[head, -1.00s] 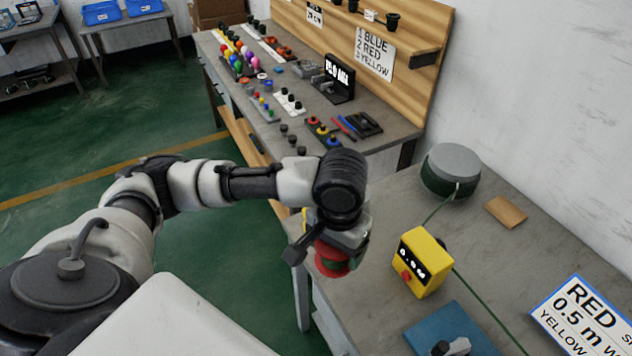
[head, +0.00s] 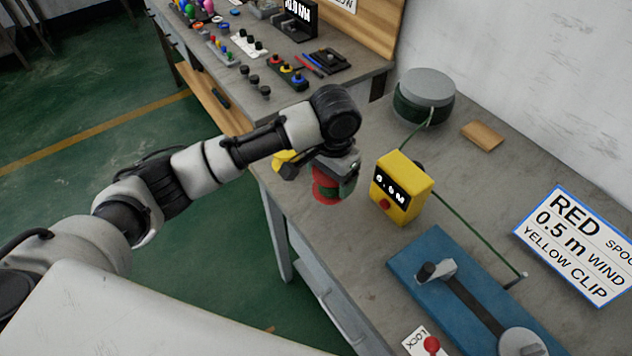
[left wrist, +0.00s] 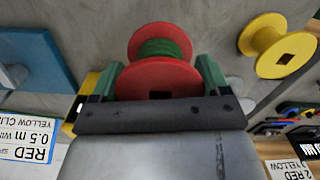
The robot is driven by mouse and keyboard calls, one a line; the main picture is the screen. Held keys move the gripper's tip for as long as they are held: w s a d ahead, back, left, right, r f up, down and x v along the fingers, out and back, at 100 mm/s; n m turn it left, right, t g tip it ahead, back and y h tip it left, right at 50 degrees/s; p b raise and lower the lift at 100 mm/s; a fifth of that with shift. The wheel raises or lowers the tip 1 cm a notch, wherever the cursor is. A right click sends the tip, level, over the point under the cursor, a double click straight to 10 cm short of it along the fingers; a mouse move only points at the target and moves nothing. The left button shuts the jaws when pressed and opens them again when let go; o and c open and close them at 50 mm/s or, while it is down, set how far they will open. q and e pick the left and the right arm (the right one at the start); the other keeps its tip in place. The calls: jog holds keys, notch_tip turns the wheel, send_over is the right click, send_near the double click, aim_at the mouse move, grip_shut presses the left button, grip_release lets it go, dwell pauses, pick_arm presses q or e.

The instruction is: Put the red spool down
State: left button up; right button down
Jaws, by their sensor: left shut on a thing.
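The red spool (head: 326,188) has red flanges, and the left wrist view shows green winding between them (left wrist: 160,48). My left gripper (head: 335,180) is shut on it, with one green finger on each side in the left wrist view (left wrist: 160,75). In the head view the spool is at the near-left edge area of the workbench (head: 290,225), left of the yellow meter box. I cannot tell whether it touches the top. My right gripper is not in view.
A yellow spool (left wrist: 278,45) lies beside the red one. The yellow meter box (head: 400,190), a blue plate with a crank (head: 420,250), a grey-topped green drum (head: 425,95) and a tan block (head: 482,135) stand rightward. A green line crosses the bench. Bare bench lies in front.

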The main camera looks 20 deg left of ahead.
aim_at(316, 185)
pick_arm(q)
jog(key=a+f, duration=0.1)
jog(key=w+a, duration=0.1)
jog(key=a+f, duration=0.1)
jog(key=shift+w+a+f, duration=0.35)
jog(key=shift+f, duration=1.9)
jog(key=shift+f, duration=0.1)
jog(key=o, duration=0.9)
notch_tip(316, 185, up, 12)
jog(key=shift+r, duration=0.15)
